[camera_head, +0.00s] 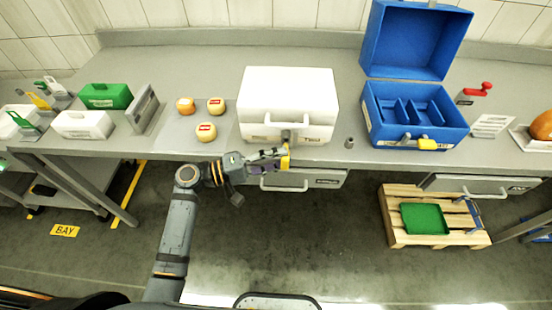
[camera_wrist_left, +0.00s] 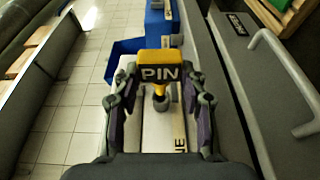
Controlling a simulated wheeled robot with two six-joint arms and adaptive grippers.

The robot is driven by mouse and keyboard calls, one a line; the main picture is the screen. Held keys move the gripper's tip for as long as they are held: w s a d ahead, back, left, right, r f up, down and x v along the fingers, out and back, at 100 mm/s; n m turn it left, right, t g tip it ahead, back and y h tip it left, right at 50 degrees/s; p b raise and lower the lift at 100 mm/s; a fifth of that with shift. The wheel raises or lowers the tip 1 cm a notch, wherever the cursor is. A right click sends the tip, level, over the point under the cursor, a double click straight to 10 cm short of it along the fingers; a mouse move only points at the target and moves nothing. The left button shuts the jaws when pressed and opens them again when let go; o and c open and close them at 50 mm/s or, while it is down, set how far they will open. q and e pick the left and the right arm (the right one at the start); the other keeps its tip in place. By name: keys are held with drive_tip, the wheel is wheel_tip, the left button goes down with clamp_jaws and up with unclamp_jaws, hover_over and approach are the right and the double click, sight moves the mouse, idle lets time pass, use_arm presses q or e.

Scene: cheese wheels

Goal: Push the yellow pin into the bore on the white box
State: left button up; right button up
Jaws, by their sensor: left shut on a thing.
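The closed white box (camera_head: 290,92) stands near the front edge of the grey bench. My left gripper (camera_head: 280,158) is at the box's front, just off the bench edge, shut on the yellow pin (camera_head: 285,161). In the left wrist view the pin's head (camera_wrist_left: 161,73), marked PIN, sits between both fingers. Its shank points at a grey round fitting (camera_wrist_left: 161,103), which looks like the bore, on the white box (camera_wrist_left: 152,132). The fitting also shows as a grey piece (camera_head: 287,135) on the box's front. Whether the tip is inside the bore cannot be told. My right gripper is out of view.
Several cheese wheels (camera_head: 206,131) lie left of the box. A small grey cylinder (camera_head: 349,142) and an open blue case (camera_head: 415,115) stand to the right. A drawer with a handle (camera_head: 305,180) is under the bench close to my gripper.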

use_arm(q)
drive_tip(key=shift+w, duration=0.5)
idle(0.3)
drive_tip(key=shift+w+b, duration=1)
drive_tip(key=shift+w, duration=0.55)
drive_tip(key=o, duration=1.1)
drive_tip(key=shift+o, duration=0.6)
drive_tip(key=shift+w, duration=0.1)
drive_tip(key=shift+a, duration=0.1)
drive_tip(key=v, duration=1.2)
